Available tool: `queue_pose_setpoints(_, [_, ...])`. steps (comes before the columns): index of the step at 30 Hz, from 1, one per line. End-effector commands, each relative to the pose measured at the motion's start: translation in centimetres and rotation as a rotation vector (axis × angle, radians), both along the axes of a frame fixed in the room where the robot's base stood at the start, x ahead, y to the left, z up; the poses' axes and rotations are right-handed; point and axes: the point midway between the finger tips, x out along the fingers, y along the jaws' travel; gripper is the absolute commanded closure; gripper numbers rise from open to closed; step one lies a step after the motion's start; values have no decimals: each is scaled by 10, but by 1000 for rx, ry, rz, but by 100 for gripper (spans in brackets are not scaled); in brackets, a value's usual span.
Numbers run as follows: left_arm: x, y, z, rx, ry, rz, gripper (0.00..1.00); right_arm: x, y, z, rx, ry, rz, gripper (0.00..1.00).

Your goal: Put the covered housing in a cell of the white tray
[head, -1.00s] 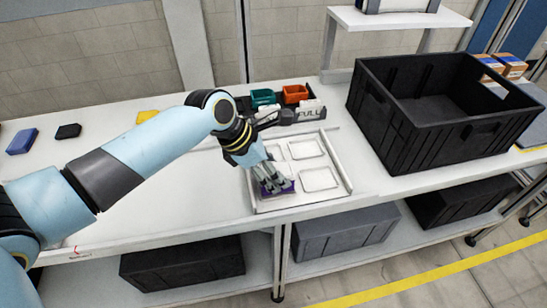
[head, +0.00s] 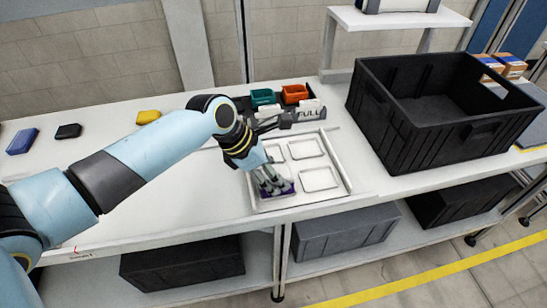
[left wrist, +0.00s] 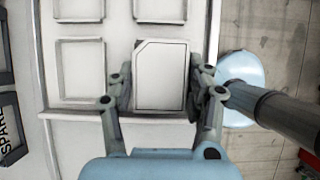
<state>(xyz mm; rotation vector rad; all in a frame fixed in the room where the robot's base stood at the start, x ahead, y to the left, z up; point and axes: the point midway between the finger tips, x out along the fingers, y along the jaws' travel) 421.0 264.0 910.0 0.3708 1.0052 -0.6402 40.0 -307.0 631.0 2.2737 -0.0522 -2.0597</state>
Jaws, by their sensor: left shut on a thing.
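The white tray (head: 322,201) lies on the bench and has several cells; it also shows in the left wrist view (left wrist: 115,100). My left gripper (head: 272,184) points down at the tray's front left cell. In the left wrist view its fingers (left wrist: 160,97) are shut on the two sides of the covered housing (left wrist: 161,75). The housing has a pale flat cover with one cut corner. In the head view only a purple part of the housing (head: 286,189) shows below the fingers. It is at the front left cell; whether it touches the floor is hidden. The other visible cells look empty.
A large black crate (head: 420,148) stands right of the tray. Behind the tray are a green bin (head: 263,97), an orange bin (head: 295,94) and a FULL sign (head: 309,114). Blue (head: 22,141), black (head: 68,131) and yellow (head: 148,117) pieces lie at the left.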

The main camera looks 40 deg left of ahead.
Motion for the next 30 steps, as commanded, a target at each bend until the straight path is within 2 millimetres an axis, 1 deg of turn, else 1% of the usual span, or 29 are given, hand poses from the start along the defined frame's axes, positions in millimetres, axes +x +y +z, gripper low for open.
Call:
queue_pose_setpoints(19, [0, 0, -5, 0, -1, 0, 84, 0, 2, 0, 2, 0, -1, 60])
queue_pose_setpoints(20, [0, 0, -5, 0, -1, 0, 47, 0, 2, 0, 2, 0, -1, 60])
queue_pose_setpoints(25, [0, 0, -5, 0, -1, 0, 25, 0, 2, 0, 2, 0, -1, 60])
queue_pose_setpoints(26, [0, 0, -5, 0, -1, 0, 23, 0, 2, 0, 2, 0, -1, 60])
queue_pose_setpoints(30, [0, 0, -6, 0, -1, 0, 23, 0, 2, 0, 2, 0, -1, 60])
